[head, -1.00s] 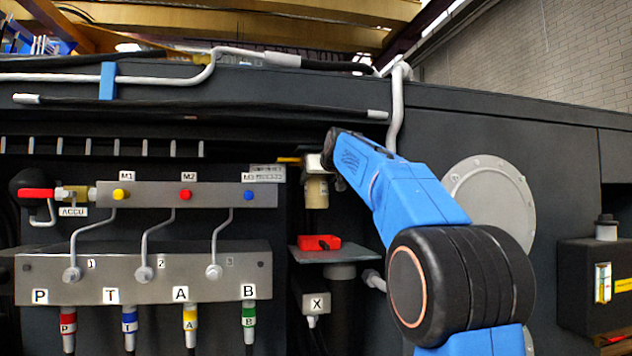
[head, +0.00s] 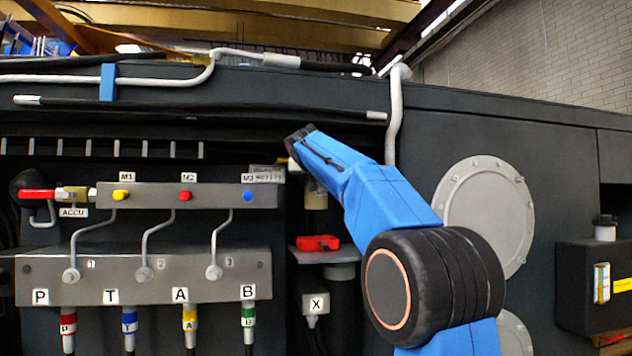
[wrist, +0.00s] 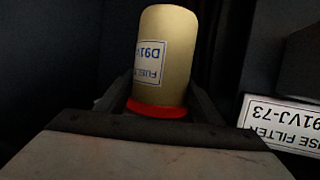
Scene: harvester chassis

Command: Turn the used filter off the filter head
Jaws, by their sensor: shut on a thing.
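The used filter (wrist: 165,50) is a beige cylinder with a white and blue label. It stands between the two dark fingers of my gripper (wrist: 163,103) in the wrist view, which are shut on it near a red band at its lower end in the picture. In the head view the filter (head: 316,194) shows only partly below my blue arm. My arm hides the gripper's fingers and most of the filter head there. I cannot tell from these views whether the filter still touches the head.
A shelf (head: 314,257) with a red object (head: 318,243) on it lies below the filter. A valve block (head: 190,195) with coloured knobs is to the left. A label plate (wrist: 285,125) is beside the filter. A round cover (head: 487,210) is at right.

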